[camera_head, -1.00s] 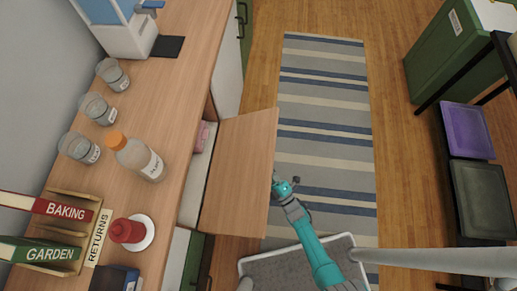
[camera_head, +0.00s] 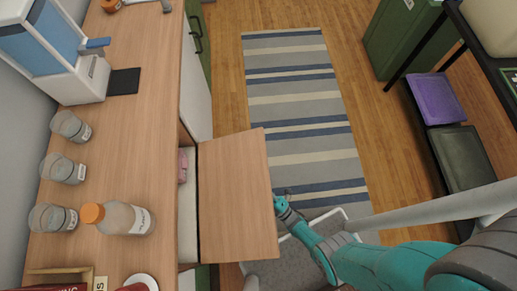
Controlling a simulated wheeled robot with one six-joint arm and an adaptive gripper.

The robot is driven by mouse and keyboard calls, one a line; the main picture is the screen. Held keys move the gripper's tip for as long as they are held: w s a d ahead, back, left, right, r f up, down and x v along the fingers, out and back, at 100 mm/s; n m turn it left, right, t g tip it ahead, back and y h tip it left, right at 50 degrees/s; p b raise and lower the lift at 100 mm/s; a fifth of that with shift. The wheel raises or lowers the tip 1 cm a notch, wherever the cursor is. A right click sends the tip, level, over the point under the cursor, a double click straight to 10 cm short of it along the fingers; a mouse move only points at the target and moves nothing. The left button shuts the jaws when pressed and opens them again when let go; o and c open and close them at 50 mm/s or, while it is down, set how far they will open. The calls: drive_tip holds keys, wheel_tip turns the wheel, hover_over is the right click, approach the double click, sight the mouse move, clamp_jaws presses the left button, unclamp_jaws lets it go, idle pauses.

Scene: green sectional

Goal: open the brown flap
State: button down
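The brown flap (camera_head: 234,198) is a flat wood-coloured panel. It stands out from the front of the counter on the left, swung away over the floor. Behind its left side part of a pale cabinet interior (camera_head: 187,218) shows, with a small pink item (camera_head: 183,166) inside. My gripper (camera_head: 278,200) is small and teal-and-dark at the end of my arm, at the flap's right edge. Whether it touches the flap I cannot tell. Its fingers are too small to show whether they are open or shut.
The wooden counter (camera_head: 120,150) carries several jars, an orange-capped bottle (camera_head: 118,218) and a blue-and-white dispenser (camera_head: 60,50). A striped rug (camera_head: 300,110) covers clear floor beyond the flap. A dark rack with a purple bin (camera_head: 435,98) stands at right.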

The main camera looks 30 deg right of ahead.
sight(262, 185)
drive_tip(key=shift+w+d, duration=0.1)
drive_tip(key=shift+d, duration=0.05)
idle(0.3)
drive_tip(key=c, duration=1.2)
unclamp_jaws()
drive_tip(key=shift+r, duration=0.15)
drive_tip(key=shift+o, duration=0.2)
drive_tip(key=shift+r, duration=4)
drive_tip(key=o, duration=0.4)
drive_tip(key=shift+r, duration=0.85)
drive_tip(key=shift+o, duration=0.2)
drive_tip(key=shift+s+d, duration=0.1)
drive_tip(key=shift+s, duration=0.1)
